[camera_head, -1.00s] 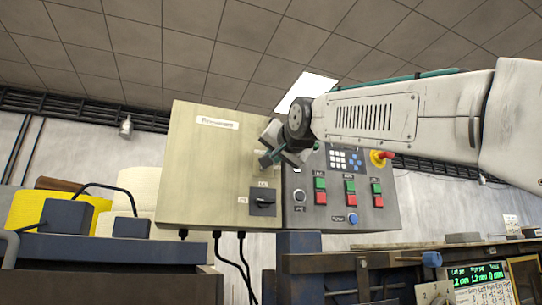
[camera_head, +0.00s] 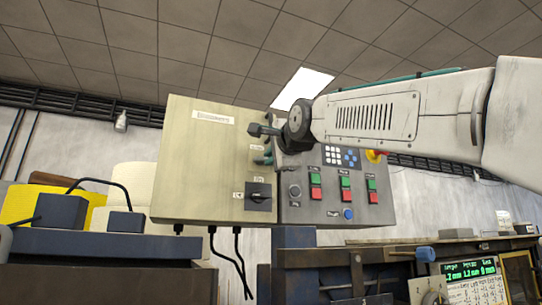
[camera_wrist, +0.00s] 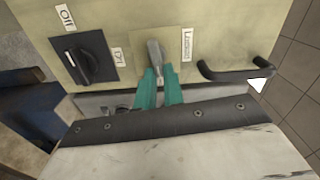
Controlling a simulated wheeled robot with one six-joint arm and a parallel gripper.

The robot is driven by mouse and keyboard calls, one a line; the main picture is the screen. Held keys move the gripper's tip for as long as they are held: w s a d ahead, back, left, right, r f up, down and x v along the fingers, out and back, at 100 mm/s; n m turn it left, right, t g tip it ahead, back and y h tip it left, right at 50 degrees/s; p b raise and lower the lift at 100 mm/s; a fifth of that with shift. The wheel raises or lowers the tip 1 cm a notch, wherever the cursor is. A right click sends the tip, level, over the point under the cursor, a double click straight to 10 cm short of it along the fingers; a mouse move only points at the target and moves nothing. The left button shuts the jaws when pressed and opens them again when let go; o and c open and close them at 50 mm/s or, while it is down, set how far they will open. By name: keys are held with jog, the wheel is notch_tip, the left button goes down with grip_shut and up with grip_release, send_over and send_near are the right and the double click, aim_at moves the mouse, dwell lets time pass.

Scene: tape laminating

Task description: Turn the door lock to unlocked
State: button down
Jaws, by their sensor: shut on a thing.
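The door lock is a small grey lever (camera_wrist: 155,50) on a tan plate (camera_wrist: 172,38) in the wrist view. A label that seems to read "Locked" (camera_wrist: 186,45) is right of it. My gripper (camera_wrist: 158,76) has teal fingers shut on the lever's near end; the lever points up in the picture, slightly left. In the head view my gripper (camera_head: 267,157) is at the front of the beige control cabinet (camera_head: 200,160), beside its grey button panel, and hides most of the lock.
A black rotary switch (camera_wrist: 84,60) with an "Off" label is left of the lock. A dark door handle (camera_wrist: 235,73) is right of it. The button panel (camera_head: 325,205) holds red and green buttons.

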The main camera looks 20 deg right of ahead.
jog(key=shift+f+m, duration=0.15)
jog(key=shift+m, duration=0.45)
jog(key=c, duration=1.5)
grip_release()
jog(key=shift+s, duration=0.1)
jog(key=s, duration=0.7)
jog(key=shift+s, duration=0.3)
